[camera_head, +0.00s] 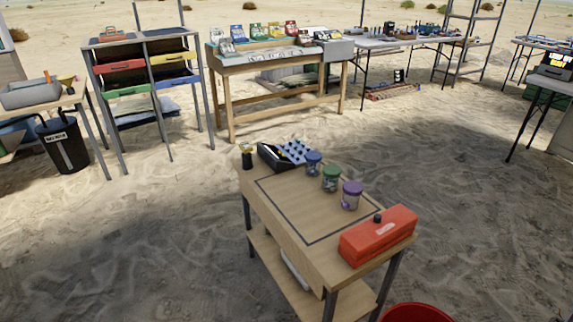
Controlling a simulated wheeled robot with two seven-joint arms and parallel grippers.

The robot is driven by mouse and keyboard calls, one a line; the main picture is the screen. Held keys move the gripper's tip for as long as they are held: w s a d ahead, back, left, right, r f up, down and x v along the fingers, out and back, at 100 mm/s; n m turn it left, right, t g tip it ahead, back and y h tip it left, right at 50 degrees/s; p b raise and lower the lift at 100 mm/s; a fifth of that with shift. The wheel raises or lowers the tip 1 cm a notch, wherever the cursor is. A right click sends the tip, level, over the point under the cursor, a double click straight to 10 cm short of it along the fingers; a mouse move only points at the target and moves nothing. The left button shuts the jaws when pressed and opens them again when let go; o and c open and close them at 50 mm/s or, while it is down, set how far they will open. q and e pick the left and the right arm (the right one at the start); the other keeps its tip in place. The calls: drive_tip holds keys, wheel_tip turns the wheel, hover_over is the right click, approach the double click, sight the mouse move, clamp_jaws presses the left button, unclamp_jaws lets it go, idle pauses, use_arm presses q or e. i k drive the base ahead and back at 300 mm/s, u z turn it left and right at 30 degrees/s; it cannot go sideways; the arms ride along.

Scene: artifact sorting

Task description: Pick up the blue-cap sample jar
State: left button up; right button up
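The blue-cap sample jar (313,162) stands upright on the small wooden table (283,219), toward its far edge. It is clear with a dark blue lid. A green-cap jar (331,178) stands just in front of it to the right, and a purple-cap jar (351,195) stands further along the same row. The blue-cap jar is right beside a tray with blue round pieces (294,151). Neither of my grippers shows in the head view.
A dark open box (271,157) sits at the table's far left, and a red toolbox (378,234) at its near right. The outlined middle of the tabletop is clear. A red bucket (416,313) stands at the bottom edge. Workbenches and shelves stand behind, across open sand.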

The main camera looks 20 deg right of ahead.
sight(312, 170)
drive_tip(key=u, duration=0.3)
drive_tip(key=i, duration=0.9)
drive_tip(key=z, duration=0.2)
